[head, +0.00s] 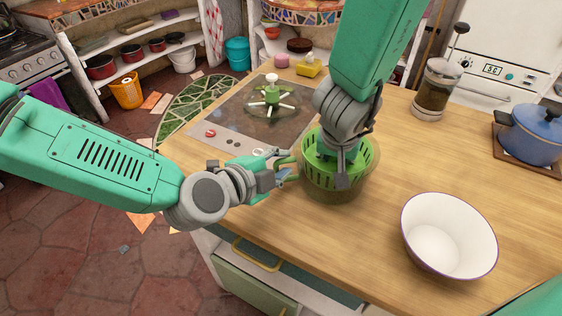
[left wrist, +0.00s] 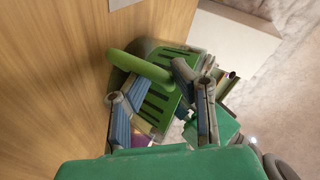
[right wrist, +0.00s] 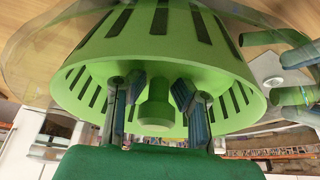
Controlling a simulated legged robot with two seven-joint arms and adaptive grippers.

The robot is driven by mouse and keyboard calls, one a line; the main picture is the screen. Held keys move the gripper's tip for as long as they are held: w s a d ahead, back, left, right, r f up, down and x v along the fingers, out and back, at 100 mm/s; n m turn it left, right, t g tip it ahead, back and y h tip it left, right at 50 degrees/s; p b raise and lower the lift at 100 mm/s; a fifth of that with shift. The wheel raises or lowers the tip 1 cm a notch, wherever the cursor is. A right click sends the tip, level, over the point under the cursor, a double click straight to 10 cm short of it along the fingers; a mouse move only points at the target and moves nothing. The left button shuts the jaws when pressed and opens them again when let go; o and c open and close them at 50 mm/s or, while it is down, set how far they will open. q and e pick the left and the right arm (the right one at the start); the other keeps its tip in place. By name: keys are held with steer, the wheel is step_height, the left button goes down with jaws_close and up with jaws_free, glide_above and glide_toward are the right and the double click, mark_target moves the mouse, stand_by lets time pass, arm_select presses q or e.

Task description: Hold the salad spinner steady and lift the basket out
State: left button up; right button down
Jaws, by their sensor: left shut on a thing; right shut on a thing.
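The salad spinner's clear bowl (head: 341,197) stands on the wooden counter. The green slotted basket (head: 361,166) sits in it; whether it is raised at all is hard to tell. My right gripper (head: 342,172) reaches down into the basket. In the right wrist view my right gripper (right wrist: 155,110) has its fingers on both sides of the basket's central green post (right wrist: 157,103) and is shut on it. My left gripper (head: 286,172) is at the spinner's left side, shut on its green loop handle (left wrist: 138,65). The exact finger contact there is partly hidden.
A white bowl (head: 450,236) stands at front right. A glass press (head: 436,90) and blue pot (head: 535,134) stand further right. Counter between spinner and bowl is clear.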

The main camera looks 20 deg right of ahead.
arm_select(q)
steer(key=shift+s+f, duration=0.2)
steer(key=shift+f, duration=0.05)
arm_select(e)
steer(key=shift+r, duration=1.75)
arm_select(q)
steer(key=shift+c, duration=0.5)
arm_select(e)
steer(key=shift+r, duration=3.45)
arm_select(q)
steer(key=o, duration=1)
steer(key=shift+c, duration=0.2)
steer(key=shift+w+r, duration=0.1)
steer(key=shift+w, duration=0.05)
arm_select(e)
steer(key=shift+d, duration=0.1)
arm_select(q)
steer(key=shift+r, duration=0.1)
steer(key=v, duration=1.1)
steer(key=shift+a, duration=0.4)
